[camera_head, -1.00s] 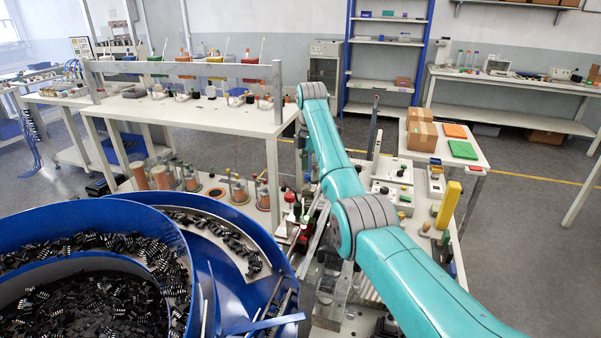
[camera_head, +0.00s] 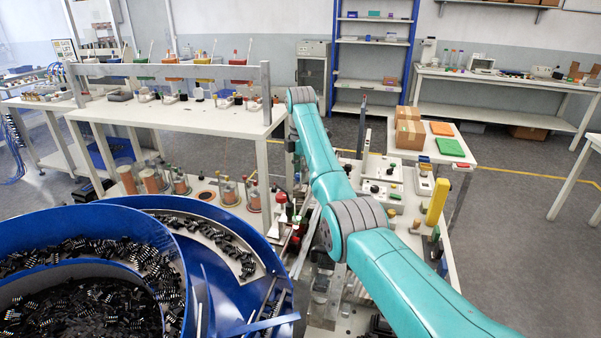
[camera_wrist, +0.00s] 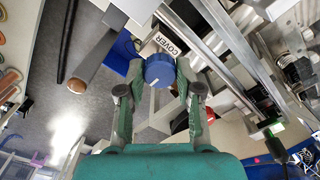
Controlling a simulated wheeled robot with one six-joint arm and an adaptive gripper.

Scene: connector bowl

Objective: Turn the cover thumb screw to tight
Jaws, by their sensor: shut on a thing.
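The cover thumb screw (camera_wrist: 160,69) is a round blue knob with a pale mark line on its face. It shows in the wrist view beside a white label (camera_wrist: 168,44) reading COVER. My gripper (camera_wrist: 160,77) has one green finger on each side of the knob and is shut on it. The knob's shaft and the contact faces of the fingers are hidden. In the head view, my arm hides the gripper and knob, so I cannot make them out there.
A blue bowl feeder (camera_head: 187,262) full of black connectors stands at the lower left. A long white bench (camera_head: 190,122) is behind it. Metal rails (camera_wrist: 240,50) run close to the right of the knob in the wrist view. Grey floor (camera_head: 525,200) is clear at the right.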

